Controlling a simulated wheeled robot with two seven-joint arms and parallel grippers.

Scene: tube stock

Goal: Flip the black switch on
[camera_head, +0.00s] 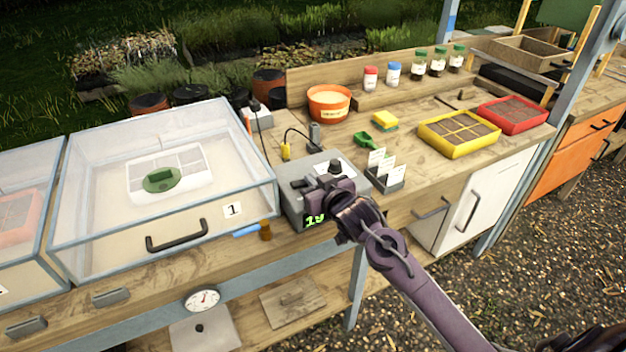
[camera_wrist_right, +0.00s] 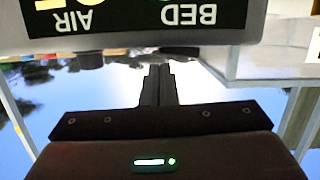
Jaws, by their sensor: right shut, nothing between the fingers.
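A grey control box (camera_head: 292,206) with a green-lit display (camera_head: 315,220) stands on the bench, right of the large clear-lidded bed. A round black knob (camera_head: 335,166) is on its top. I cannot make out a separate black switch; my gripper covers part of the box. My right gripper (camera_head: 300,184) is shut and empty over the top of the box. In the right wrist view its closed fingers (camera_wrist_right: 158,70) point toward the box, which appears upside down with AIR and BED labels (camera_wrist_right: 130,16). My left gripper is out of view.
The clear-lidded bed (camera_head: 262,200) stands left of the box. A cable runs behind the box.

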